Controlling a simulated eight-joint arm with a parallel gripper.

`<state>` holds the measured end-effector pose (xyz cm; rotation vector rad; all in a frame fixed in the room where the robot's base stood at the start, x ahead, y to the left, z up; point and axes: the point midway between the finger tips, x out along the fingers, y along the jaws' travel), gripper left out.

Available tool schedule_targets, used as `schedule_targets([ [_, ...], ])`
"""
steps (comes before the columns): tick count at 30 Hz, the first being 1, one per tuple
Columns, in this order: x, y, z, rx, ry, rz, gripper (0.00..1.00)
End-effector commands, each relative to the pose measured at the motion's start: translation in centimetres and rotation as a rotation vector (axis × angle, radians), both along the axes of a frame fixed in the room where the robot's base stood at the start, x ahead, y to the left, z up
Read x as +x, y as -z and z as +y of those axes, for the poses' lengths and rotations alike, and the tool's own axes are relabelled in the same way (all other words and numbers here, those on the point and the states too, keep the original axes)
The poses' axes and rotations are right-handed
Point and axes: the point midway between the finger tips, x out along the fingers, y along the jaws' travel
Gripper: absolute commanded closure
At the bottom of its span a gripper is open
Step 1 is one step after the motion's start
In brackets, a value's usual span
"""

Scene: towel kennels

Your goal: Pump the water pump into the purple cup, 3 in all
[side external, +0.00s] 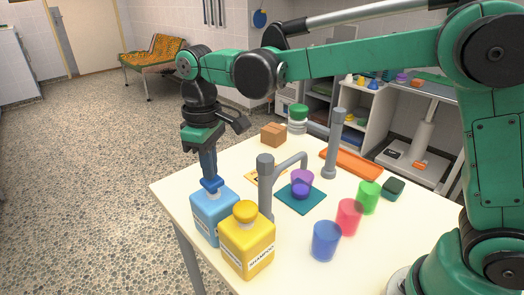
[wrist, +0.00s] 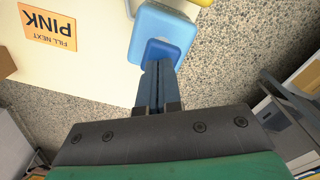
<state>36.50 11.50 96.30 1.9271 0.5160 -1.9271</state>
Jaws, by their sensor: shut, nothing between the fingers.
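The water pump appears to be the light blue bottle (side external: 213,214) with a darker blue head (side external: 211,186); its label is too small to read. It stands at the table's left edge, and its head also shows in the wrist view (wrist: 160,52). My gripper (side external: 209,175) is shut and empty, pointing straight down with its fingertips at the top of the blue head. I cannot tell whether they touch or press it. The purple cup (side external: 302,177) stands upright on a teal mat (side external: 314,202), by the end of a grey spout (side external: 291,162). It seems to hold some purple liquid.
A yellow shampoo bottle (side external: 247,241) stands close beside the blue one. Blue (side external: 326,240), pink (side external: 349,217) and green (side external: 368,197) cups stand to the right. A card reading "FILL NEXT PINK" (wrist: 48,27) lies on the table. A brown box (side external: 273,134) is behind.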

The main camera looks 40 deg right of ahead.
Motion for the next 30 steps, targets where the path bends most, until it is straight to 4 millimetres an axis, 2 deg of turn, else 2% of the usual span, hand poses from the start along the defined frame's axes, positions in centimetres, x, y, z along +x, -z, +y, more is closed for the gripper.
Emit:
schedule_targets([
  [15, 0.0, 1.8, 0.0, 0.0, 0.0, 0.0, 1.0],
  [23, 0.0, 1.7, 0.0, 0.0, 0.0, -0.001, 1.0],
  [30, 0.0, 0.3, 0.0, 0.0, 0.0, -0.001, 1.0],
])
